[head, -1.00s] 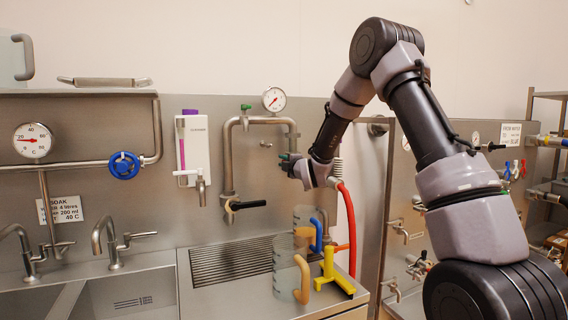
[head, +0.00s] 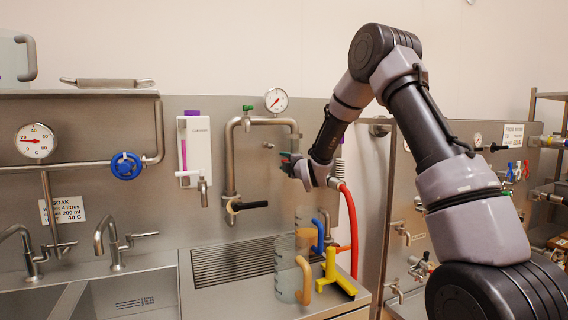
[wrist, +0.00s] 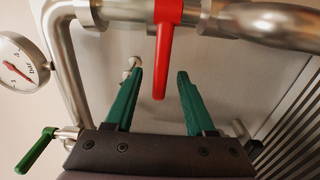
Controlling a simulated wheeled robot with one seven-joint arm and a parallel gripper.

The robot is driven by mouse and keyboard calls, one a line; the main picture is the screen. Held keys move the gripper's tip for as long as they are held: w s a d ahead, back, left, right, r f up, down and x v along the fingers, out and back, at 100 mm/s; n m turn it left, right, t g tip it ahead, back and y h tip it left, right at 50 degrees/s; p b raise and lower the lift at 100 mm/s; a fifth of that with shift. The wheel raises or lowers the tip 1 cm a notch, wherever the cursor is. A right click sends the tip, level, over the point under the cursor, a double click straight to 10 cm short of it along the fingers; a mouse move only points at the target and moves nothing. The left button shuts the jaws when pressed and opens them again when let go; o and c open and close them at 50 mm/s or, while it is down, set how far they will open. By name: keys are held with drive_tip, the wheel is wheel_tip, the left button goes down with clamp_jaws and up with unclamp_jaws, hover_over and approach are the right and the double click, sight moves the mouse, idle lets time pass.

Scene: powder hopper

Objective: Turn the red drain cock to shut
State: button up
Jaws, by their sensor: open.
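The red drain cock lever (wrist: 164,45) shows in the wrist view, hanging from a steel pipe at the top of the picture. My gripper (wrist: 160,73) is open, with one green finger on each side of the lever's free end. A gap shows between the lever and each finger, so they look apart; the depth between them is hard to judge. In the head view my gripper (head: 288,158) is in front of the steel back panel, right of the bent pipe. I cannot make out this lever there; my gripper and arm may hide it.
A pressure gauge (wrist: 18,62) and a green-handled valve (wrist: 35,151) are at the left of the wrist view. Below my gripper in the head view stand a clear jug (head: 287,270), a yellow stand (head: 331,272) and a red hose (head: 351,222).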

drive_tip(key=v, duration=0.8)
drive_tip(key=shift+s, duration=0.35)
drive_tip(key=shift+d+r, duration=0.1)
drive_tip(key=s+d+r+m+g+h, duration=0.4)
drive_tip(key=s+d+r+m, duration=0.5)
drive_tip(key=s+d+m, duration=0.3)
drive_tip(key=s+d+f+m+g, duration=0.1)
drive_tip(key=s+m+g, duration=0.5)
drive_tip(key=s+m, duration=0.7)
drive_tip(key=s, duration=1.5)
drive_tip(key=shift+s+d+f+m, duration=0.15)
drive_tip(key=shift+s+d+m, duration=0.1)
drive_tip(key=shift+m, duration=0.15)
